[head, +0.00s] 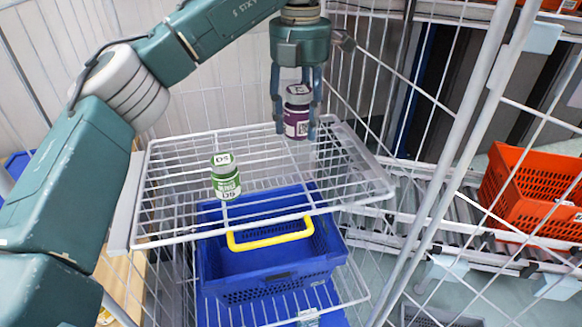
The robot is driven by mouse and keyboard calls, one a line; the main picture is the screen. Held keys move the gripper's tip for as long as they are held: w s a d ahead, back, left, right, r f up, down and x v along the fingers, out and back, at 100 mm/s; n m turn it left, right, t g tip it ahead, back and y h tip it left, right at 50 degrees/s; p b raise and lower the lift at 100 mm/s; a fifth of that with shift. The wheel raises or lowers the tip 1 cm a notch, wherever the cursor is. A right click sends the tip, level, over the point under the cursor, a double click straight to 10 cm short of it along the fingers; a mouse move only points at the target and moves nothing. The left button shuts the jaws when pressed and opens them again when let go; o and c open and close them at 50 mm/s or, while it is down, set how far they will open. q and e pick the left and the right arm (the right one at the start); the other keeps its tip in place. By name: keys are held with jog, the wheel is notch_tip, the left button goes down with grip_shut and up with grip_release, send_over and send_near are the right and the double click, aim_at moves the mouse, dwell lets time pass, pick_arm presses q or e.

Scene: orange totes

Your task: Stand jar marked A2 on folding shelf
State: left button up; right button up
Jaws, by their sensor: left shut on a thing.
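The folding shelf (270,230) is a white wire rack inside the cage trolley, folded down level. A green jar (225,178) marked D9 stands upright on the shelf, left of the gripper. My right gripper is not in view.
A blue crate (270,275) with a yellow handle (270,235) sits below the shelf. An orange tote (530,195) stands on a roller conveyor outside the cage at right. Wire cage walls enclose the shelf. Its front right part is clear.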

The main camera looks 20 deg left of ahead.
pick_arm(q)
send_over(297, 182)
notch_tip(297, 182, down, 5)
notch_tip(297, 182, down, 4)
jog(key=shift+w+f+p, duration=0.1)
jog(key=shift+f+p, duration=0.1)
jog(key=shift+p, duration=0.65)
notch_tip(297, 182, down, 4)
jog(key=shift+p, duration=0.65)
jog(key=shift+f, duration=0.15)
jog(key=o, duration=1.2)
jog(key=shift+o, duration=1.3)
jog(key=shift+r, duration=0.25)
notch_tip(297, 182, up, 11)
jog(key=b, duration=0.2)
jog(key=shift+f+b, duration=0.2)
jog(key=shift+b, duration=0.2)
jog(key=shift+r, duration=0.6)
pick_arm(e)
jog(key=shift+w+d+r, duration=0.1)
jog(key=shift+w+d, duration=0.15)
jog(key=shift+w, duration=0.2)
